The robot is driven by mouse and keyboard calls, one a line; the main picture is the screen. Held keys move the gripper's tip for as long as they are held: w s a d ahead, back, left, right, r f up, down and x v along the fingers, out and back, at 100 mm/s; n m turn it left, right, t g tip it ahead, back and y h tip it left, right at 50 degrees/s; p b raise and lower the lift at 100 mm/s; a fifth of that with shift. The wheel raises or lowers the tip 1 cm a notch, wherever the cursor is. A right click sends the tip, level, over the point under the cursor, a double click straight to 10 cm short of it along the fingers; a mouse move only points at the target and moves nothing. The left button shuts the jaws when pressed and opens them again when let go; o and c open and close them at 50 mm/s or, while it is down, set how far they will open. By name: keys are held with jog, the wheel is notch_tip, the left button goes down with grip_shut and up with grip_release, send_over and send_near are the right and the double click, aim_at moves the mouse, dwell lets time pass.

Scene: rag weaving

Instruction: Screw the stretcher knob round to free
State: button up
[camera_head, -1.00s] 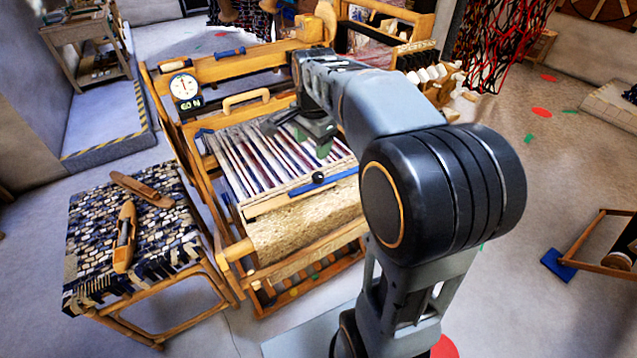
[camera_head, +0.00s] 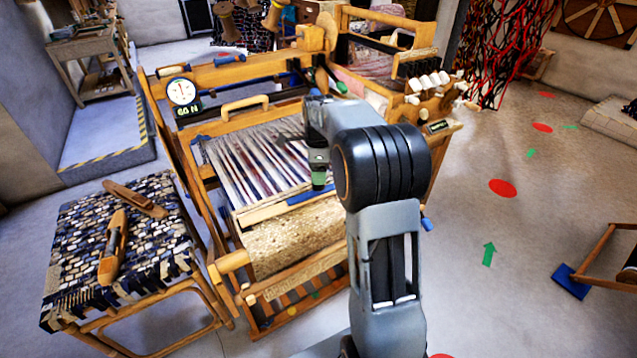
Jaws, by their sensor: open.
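The stretcher is a bar lying slantwise across the striped rag weave on the wooden loom, with a pale wood part (camera_head: 262,213) and a blue part (camera_head: 311,193). Its small dark knob cannot be made out now; my arm's end covers the place where it was. My gripper (camera_head: 317,172) is open, pointing down over the front right of the weave, close above the blue part. A green-tipped finger shows; the other finger is not clear. I cannot tell whether it touches the stretcher.
A white dial gauge (camera_head: 181,92) with a green readout stands on the loom's left side. A wooden handle (camera_head: 246,104) arches behind the weave. A woven stool (camera_head: 120,235) with two wooden shuttles stands left.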

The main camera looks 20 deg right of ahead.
jog(key=shift+f, duration=2)
jog(key=shift+c, duration=0.3)
jog(key=c, duration=0.9)
jog(key=shift+r, duration=0.1)
